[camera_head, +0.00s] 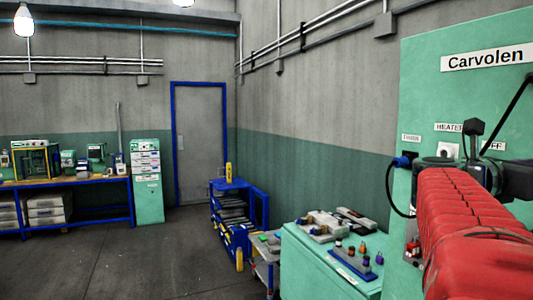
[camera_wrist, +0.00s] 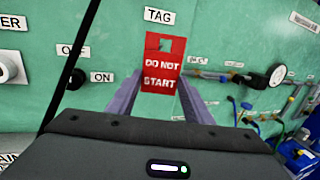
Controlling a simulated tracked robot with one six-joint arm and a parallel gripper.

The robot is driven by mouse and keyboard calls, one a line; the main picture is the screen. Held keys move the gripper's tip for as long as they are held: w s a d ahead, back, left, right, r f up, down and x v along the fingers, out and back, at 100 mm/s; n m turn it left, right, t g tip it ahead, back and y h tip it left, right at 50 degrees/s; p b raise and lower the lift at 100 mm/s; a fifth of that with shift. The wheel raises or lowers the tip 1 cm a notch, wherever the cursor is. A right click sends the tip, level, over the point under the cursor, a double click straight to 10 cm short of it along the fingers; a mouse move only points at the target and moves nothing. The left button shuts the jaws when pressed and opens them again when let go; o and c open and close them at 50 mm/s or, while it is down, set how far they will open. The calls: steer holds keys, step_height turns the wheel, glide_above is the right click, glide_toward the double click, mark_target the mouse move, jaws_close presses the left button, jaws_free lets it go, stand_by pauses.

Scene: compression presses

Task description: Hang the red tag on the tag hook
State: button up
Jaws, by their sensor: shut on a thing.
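The red tag (camera_wrist: 161,70) reads "DO NOT START" and has a square hole near its top edge. My gripper (camera_wrist: 160,85) is shut on the tag's lower part, one purple-grey finger at each side. The tag is upright in front of the green panel (camera_wrist: 110,40). A white label "TAG" (camera_wrist: 159,16) is on the panel just above the tag. The tag hook cannot be made out, and I cannot tell whether the tag touches it. In the head view my red arm reaches to the "Carvolen" panel (camera_head: 450,100) and hides the tag.
A black rod (camera_wrist: 78,60) slants past the "OFF" and "ON" labels left of the tag. A white knob (camera_wrist: 12,67) is farther left. A pipe with a gauge (camera_wrist: 277,74) is at the right. A green cabinet (camera_head: 310,265) with small objects on top stands left of my arm.

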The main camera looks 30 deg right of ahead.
steer(key=shift+s+d+f, duration=0.1)
steer(key=shift+s+d, duration=0.05)
steer(key=shift+d, duration=1.3)
steer(key=shift+s+d+f, duration=0.1)
steer(key=shift+d+f, duration=0.4)
steer(key=shift+d, duration=0.15)
steer(key=o, duration=0.9)
steer(key=shift+c, duration=0.2)
steer(key=shift+w+a, duration=0.4)
steer(key=shift+a, duration=0.05)
steer(key=v, duration=1.2)
steer(key=shift+s+a, duration=0.15)
steer(key=shift+a, duration=0.3)
